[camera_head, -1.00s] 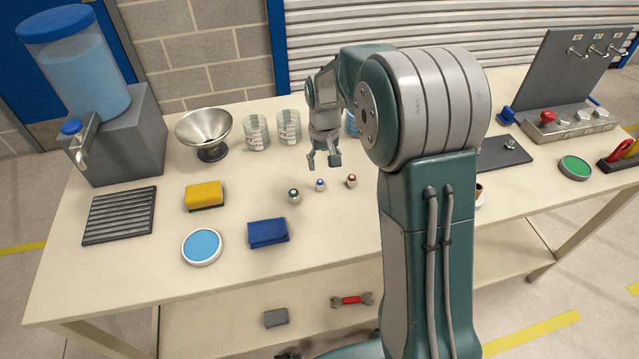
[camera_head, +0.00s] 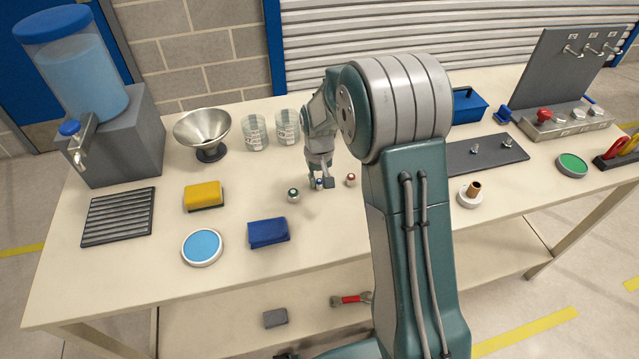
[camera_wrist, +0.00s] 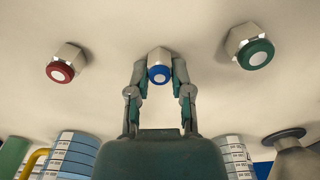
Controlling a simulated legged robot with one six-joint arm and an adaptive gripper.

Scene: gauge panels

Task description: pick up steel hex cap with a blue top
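The steel hex cap with a blue top (camera_head: 319,184) stands on the workbench between a green-topped cap (camera_head: 293,194) and a red-topped cap (camera_head: 351,180). It also shows in the wrist view (camera_wrist: 159,66), with its blue face toward the camera. My gripper (camera_head: 320,182) is down at the blue-topped cap, with one finger on each side of it. In the wrist view my gripper (camera_wrist: 159,76) is open around the cap. The fingers are very close to its sides, and I cannot make out firm contact. The cap appears to rest on the bench.
The red-topped cap (camera_wrist: 61,68) and green-topped cap (camera_wrist: 249,50) flank my gripper with clear space between. Glass beakers (camera_head: 255,132) and a metal funnel (camera_head: 203,130) stand behind to the left. A blue cloth (camera_head: 268,232) and yellow sponge (camera_head: 203,195) lie left.

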